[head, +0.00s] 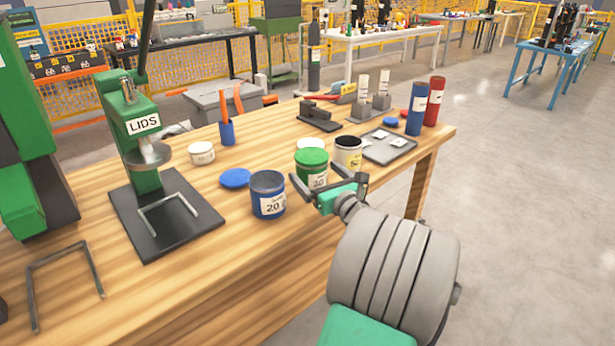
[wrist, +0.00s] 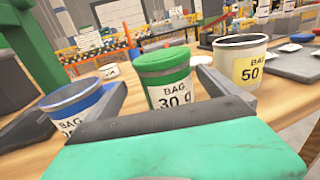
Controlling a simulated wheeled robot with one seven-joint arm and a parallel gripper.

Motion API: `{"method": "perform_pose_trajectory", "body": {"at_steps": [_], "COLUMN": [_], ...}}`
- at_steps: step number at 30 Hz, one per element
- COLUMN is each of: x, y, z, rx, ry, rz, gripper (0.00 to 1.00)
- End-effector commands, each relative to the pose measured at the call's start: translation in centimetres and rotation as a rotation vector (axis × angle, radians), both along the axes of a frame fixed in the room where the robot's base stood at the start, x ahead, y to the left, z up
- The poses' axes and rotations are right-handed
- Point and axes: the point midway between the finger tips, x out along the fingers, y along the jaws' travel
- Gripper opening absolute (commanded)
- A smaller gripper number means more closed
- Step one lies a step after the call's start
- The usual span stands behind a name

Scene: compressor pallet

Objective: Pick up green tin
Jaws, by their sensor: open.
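The green tin (head: 311,168) stands upright on the wooden bench with its green lid on and a white label. In the wrist view the green tin (wrist: 165,79) is straight ahead, its label reading BAG 30. My gripper (head: 326,187) is open at the bench's near side, with its two fingers spread to either side of the tin. In the wrist view my gripper (wrist: 168,98) shows the fingers reaching forward left and right of it. I cannot tell whether either finger touches the tin.
An open blue tin (head: 268,196) stands close left and a white tin (head: 347,152) close right. A blue lid (head: 235,178) lies behind the blue tin. A LIDS press (head: 140,130) stands at left. A grey tray (head: 388,147) and blue and red cylinders are at right.

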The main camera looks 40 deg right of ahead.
Motion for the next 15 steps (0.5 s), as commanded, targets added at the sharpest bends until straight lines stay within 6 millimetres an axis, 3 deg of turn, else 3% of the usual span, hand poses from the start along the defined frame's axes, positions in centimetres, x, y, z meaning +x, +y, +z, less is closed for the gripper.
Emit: {"method": "perform_pose_trajectory", "body": {"at_steps": [6, 15], "x": [3.5, 4.2], "y": [-1.4, -1.5], "z": [-0.4, -0.2], "rx": [-0.002, -0.001], "ry": [0.000, 0.001], "rz": [0.000, -0.001], "gripper": [1.00, 0.98]}}
